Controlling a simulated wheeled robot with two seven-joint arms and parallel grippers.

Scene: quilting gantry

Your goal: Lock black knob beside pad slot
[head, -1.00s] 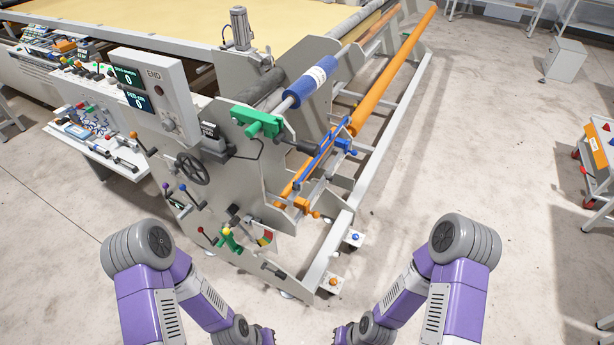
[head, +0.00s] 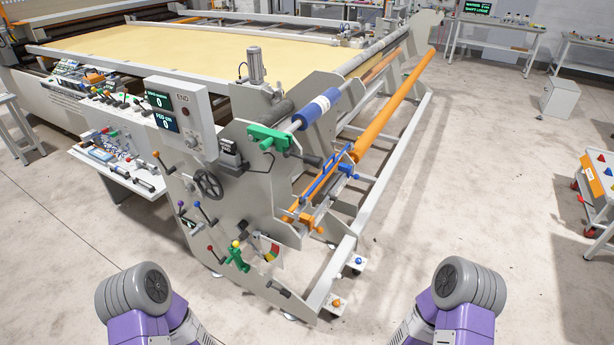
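The grey end plate (head: 238,200) of the quilting gantry stands ahead of me, left of the middle in the head view. A small dark box with pale lettering (head: 229,146) sits on its upper edge, its text too small to read. Several black parts show on the plate: a spoked handwheel (head: 208,184), a dark handle near the blue roller (head: 308,159), and a dark grip low down (head: 279,290). I cannot tell which one is the knob beside the pad slot, or whether it is locked. My two arms show only at the bottom edge; both grippers are out of view.
A control box with displays (head: 178,117) and a tool shelf (head: 118,160) stand left. A blue roller (head: 318,109), green clamp (head: 268,136) and orange bar (head: 395,105) run along the machine. A cart (head: 597,185) stands right. The floor (head: 470,190) between is clear.

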